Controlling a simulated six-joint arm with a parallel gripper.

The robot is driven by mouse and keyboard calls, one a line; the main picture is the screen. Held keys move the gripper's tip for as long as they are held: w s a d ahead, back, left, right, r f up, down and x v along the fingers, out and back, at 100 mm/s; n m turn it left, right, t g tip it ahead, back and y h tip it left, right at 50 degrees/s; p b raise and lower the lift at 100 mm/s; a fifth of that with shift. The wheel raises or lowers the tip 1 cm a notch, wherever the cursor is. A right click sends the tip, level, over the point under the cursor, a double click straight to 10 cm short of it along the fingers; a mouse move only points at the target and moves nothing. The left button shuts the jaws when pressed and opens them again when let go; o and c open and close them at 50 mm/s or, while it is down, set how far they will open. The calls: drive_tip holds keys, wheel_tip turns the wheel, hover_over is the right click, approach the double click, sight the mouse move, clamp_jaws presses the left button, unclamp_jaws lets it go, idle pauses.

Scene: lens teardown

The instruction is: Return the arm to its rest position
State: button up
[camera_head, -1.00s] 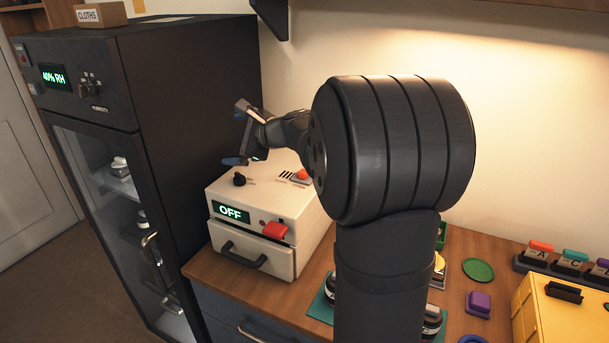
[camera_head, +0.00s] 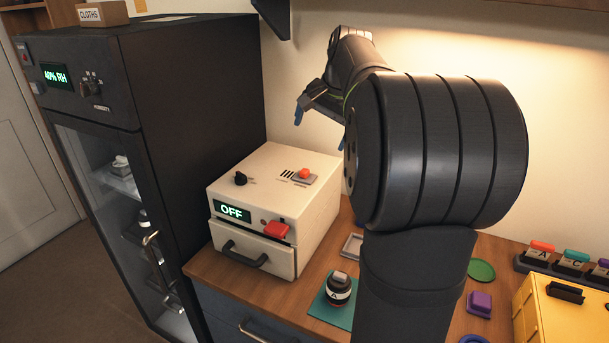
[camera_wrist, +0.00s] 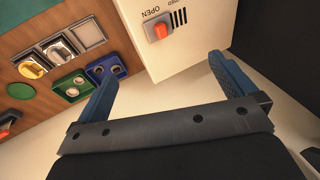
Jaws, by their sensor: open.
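My gripper (camera_head: 320,128) is raised in the air above and behind the white box, near the wall. Its two blue fingers are apart with nothing between them. In the wrist view my gripper (camera_wrist: 163,76) also shows both blue fingers spread wide and empty. The white box (camera_head: 254,210) stands on the bench with its display reading OFF and its drawer shut. My arm's large dark joint hides part of the bench and wall.
A black cabinet (camera_head: 195,120) with a glass door stands at the left. A lens marked A (camera_head: 338,290) stands on a teal mat (camera_head: 318,310). A green disc (camera_head: 481,270), a purple block (camera_head: 479,304) and a yellow box (camera_head: 562,318) are at the right.

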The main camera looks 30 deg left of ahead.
drive_tip(key=x, duration=0.8)
idle(0.4)
drive_tip(key=v, duration=1)
